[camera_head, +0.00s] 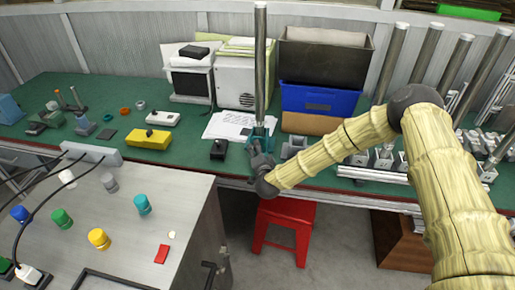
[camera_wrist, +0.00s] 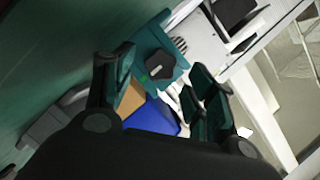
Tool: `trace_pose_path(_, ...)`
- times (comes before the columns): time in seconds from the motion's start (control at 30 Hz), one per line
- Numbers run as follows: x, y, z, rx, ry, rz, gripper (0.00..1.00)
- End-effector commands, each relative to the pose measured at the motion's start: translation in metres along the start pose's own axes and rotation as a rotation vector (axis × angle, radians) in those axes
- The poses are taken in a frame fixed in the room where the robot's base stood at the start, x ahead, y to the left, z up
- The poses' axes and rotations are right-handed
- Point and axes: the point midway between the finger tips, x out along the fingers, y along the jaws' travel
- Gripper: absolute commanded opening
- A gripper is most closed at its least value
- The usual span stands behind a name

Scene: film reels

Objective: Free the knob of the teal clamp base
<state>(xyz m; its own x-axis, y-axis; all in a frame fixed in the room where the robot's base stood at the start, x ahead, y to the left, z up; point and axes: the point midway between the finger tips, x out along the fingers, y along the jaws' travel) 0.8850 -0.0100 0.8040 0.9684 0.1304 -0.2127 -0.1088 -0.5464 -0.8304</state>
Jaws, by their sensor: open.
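The teal clamp base (camera_head: 270,122) stands near the front edge of the green bench, with an upright metal post (camera_head: 260,60) above it. In the wrist view the teal base (camera_wrist: 149,42) carries a dark knob (camera_wrist: 159,68) on the side facing me. My gripper (camera_head: 257,150) is just in front of the base in the head view and hides part of it. In the wrist view its two fingers are spread apart, with the knob between them in the picture. I cannot tell whether either finger touches it. The gripper holds nothing.
Paper sheets (camera_head: 228,124) and a small black item (camera_head: 219,149) lie left of the base. A blue bin (camera_head: 318,99) and black bin (camera_head: 325,62) are stacked behind, to the right. A red stool (camera_head: 285,210) stands below the bench edge. A grey control panel (camera_head: 125,205) fills the left foreground.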

Motion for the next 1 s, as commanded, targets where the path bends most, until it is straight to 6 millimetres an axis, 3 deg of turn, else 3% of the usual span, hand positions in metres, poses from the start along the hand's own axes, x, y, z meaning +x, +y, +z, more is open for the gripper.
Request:
trace_pose_path(0.23, 0.021, -0.001, 0.001, 0.0, -0.001, -0.001, 0.56)
trace_pose_path(0.6, 0.025, 0.0, 0.001, 0.0, -0.002, 0.0, 0.56)
trace_pose_path(0.87, 0.025, 0.0, 0.001, 0.0, -0.002, 0.0, 0.1)
trace_pose_path(1.0, 0.025, 0.0, 0.001, -0.002, -0.001, 0.001, 0.1)
